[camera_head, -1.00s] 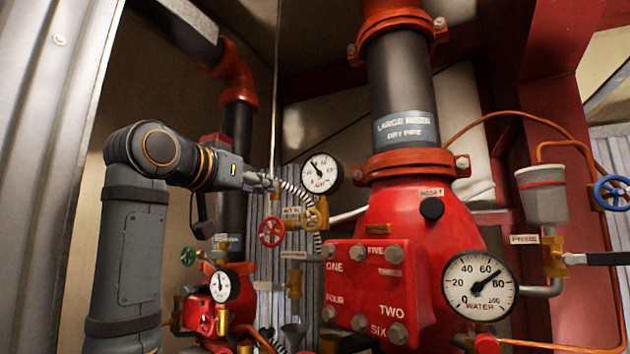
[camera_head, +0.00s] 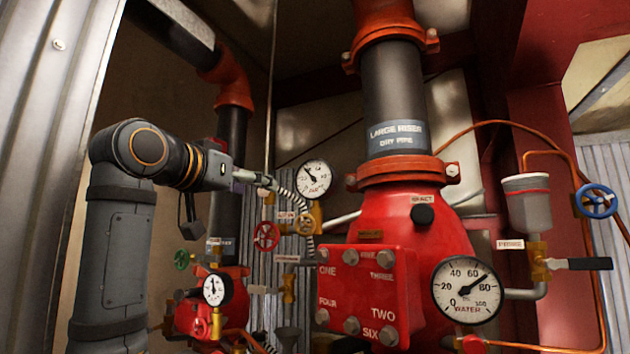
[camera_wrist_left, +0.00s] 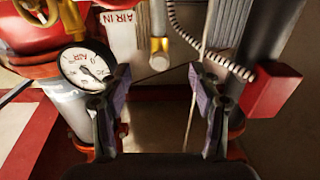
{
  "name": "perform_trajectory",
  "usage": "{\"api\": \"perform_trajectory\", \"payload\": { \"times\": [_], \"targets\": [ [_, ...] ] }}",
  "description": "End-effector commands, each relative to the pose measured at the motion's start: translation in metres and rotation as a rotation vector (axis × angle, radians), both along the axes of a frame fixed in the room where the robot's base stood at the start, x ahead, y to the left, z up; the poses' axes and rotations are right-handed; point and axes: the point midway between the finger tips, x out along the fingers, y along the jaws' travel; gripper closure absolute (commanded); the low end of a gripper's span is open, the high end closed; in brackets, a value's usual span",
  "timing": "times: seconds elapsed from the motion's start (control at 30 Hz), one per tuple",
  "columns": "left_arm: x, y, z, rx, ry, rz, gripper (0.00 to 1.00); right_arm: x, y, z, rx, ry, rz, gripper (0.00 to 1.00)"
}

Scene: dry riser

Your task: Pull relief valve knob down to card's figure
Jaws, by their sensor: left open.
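My left gripper (camera_head: 262,182) is at the end of the arm from the left, just left of the white air gauge (camera_head: 314,179). In the left wrist view, its fingers (camera_wrist_left: 163,95) are spread with nothing between them. The air gauge (camera_wrist_left: 83,68) is beside the left finger there, seen upside down. A brass-tipped fitting (camera_wrist_left: 159,46) stands beyond the gap between the fingers, apart from them. I cannot tell for sure which part is the relief valve knob. No card with a readable figure shows. My right gripper is not in view.
The red riser valve body (camera_head: 448,240) fills the centre, with a black knob (camera_head: 423,214) and the water gauge (camera_head: 467,291). A red handwheel (camera_head: 266,237) is below my gripper. A coiled hose (camera_wrist_left: 190,48) and a red box (camera_wrist_left: 272,90) are close to the right finger.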

Motion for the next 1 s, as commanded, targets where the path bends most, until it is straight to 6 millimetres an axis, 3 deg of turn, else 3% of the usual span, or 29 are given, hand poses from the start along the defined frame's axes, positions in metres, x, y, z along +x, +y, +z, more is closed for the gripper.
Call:
{"api": "perform_trajectory", "payload": {
  "times": [0.13,0.47,0.8,1.0],
  "targets": [
    [0.001,0.0,-0.002,0.0,0.004,-0.001,0.15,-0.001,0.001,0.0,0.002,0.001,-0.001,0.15],
    [-0.002,0.001,-0.003,0.0,0.004,-0.001,0.15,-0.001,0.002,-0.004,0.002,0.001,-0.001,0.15],
    [-0.056,0.021,-0.005,0.0,0.002,0.0,0.15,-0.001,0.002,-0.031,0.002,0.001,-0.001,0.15],
    [-0.074,0.027,-0.004,0.001,0.006,-0.002,0.15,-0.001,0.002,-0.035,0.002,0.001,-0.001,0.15]
  ]
}}
